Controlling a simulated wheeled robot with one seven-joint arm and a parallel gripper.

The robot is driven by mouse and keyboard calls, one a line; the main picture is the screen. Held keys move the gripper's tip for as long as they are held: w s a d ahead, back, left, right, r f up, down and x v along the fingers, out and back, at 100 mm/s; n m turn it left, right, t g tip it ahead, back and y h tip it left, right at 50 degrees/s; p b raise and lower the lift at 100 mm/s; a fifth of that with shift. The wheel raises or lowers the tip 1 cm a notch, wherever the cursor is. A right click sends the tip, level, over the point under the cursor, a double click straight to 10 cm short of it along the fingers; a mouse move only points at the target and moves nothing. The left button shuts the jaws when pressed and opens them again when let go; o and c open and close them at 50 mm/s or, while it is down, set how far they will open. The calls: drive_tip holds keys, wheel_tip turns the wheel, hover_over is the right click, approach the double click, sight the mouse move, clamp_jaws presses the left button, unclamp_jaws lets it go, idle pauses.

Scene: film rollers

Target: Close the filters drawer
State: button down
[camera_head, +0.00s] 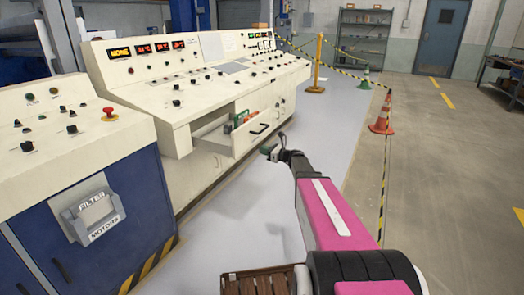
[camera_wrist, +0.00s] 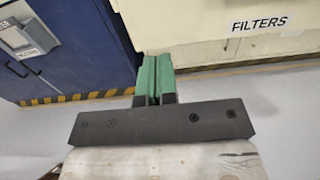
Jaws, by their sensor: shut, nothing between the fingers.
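The filters drawer (camera_head: 240,143) stands pulled out from the cream console in the head view, with a dark handle on its front and green and red items inside. In the wrist view its cream front (camera_wrist: 200,32) carries the label FILTERS at upper right. My gripper (camera_head: 268,151) is just to the right of the drawer front in the head view. In the wrist view my gripper (camera_wrist: 156,60) has its green fingers together and empty, left of the label. I cannot tell whether the fingertips touch the drawer.
The cream control console (camera_head: 185,80) runs along the left. A blue cabinet (camera_head: 110,235) with a FILTER MOTOR box stands nearer. A traffic cone (camera_head: 381,118) and striped barrier tape line the right of the grey walkway (camera_head: 235,230), which is clear beside the drawer.

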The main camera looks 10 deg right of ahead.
sight(241, 144)
drive_tip(key=x, duration=1.1)
drive_tip(key=shift+w+a, duration=0.1)
drive_tip(key=shift+a, duration=0.05)
drive_tip(key=x, duration=2.8)
drive_tip(key=shift+w+a, duration=0.15)
drive_tip(key=shift+w, duration=0.05)
drive_tip(key=shift+w+a, duration=0.2)
drive_tip(key=shift+a, duration=0.1)
drive_tip(key=shift+w+a, duration=0.15)
